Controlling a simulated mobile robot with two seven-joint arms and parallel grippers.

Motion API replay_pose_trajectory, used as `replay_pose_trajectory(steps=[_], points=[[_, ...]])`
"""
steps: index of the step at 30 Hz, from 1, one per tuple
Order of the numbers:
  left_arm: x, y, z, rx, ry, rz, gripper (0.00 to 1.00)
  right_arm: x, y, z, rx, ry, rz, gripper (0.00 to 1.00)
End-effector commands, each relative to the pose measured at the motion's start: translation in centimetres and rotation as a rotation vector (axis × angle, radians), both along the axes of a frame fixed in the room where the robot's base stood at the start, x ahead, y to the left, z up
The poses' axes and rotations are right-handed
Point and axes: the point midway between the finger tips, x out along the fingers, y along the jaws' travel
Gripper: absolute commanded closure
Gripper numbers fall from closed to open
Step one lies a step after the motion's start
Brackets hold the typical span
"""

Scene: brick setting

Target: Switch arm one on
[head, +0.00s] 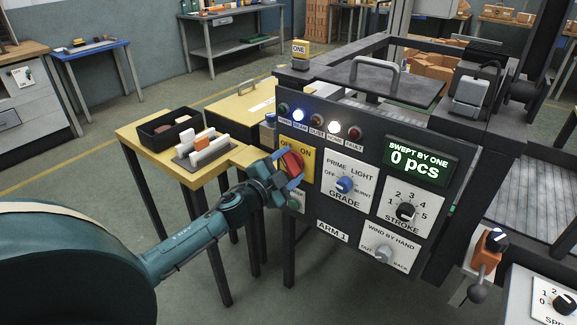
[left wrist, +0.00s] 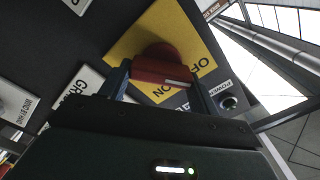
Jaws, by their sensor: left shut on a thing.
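The dark control panel labelled ARM 1 (head: 332,231) has a yellow OFF/ON plate (head: 306,144) at its upper left. A red rotary switch (head: 292,159) sits on that plate. My left gripper (head: 285,171) is shut on the red switch, with its fingers on either side. The left wrist view shows the red switch (left wrist: 157,62) between the fingertips, with the yellow plate (left wrist: 125,47) behind it. A white mark shows on the switch near the lettering; I cannot tell which word it points to. My right gripper is not in view.
The panel also carries a blue GRADE knob (head: 345,185), a black STROKE knob (head: 406,211), a grey WIND BY HAND knob (head: 384,253) and a "0 pcs" display (head: 416,160). Two indicator lamps glow white. A yellow table (head: 150,158) with a black bin (head: 169,126) stands left.

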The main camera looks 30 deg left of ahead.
Motion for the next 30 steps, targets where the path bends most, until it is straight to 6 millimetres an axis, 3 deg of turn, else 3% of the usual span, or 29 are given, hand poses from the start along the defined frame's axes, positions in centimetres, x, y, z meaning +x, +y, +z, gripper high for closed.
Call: replay_pose_trajectory(steps=[30], points=[[-0.01,-0.14,-0.72,0.951,-0.074,-0.001,0.61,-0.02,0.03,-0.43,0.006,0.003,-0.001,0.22]])
